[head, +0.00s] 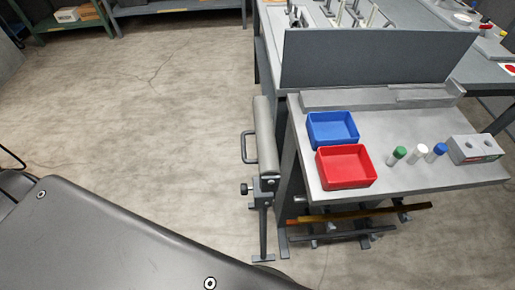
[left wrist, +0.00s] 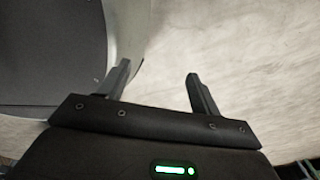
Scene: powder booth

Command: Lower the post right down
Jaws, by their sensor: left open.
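A stand with an upright post (head: 263,228) is at the left side of the grey table in the head view. It has a long grey rounded top (head: 265,135), a dark loop handle (head: 246,148) on its left and a black knob (head: 244,189) below. The top is near the height of the tabletop. How far the post is extended cannot be told. My left gripper (left wrist: 160,82) shows in the left wrist view, open and empty, over bare floor and away from the stand. My right gripper is in neither view.
The table (head: 400,185) carries a blue bin (head: 332,128), a red bin (head: 344,166), several small capped bottles and a grey block (head: 475,149). A grey panel (head: 375,58) stands behind. Open concrete floor (head: 150,120) lies left of the stand. Bars run under the table.

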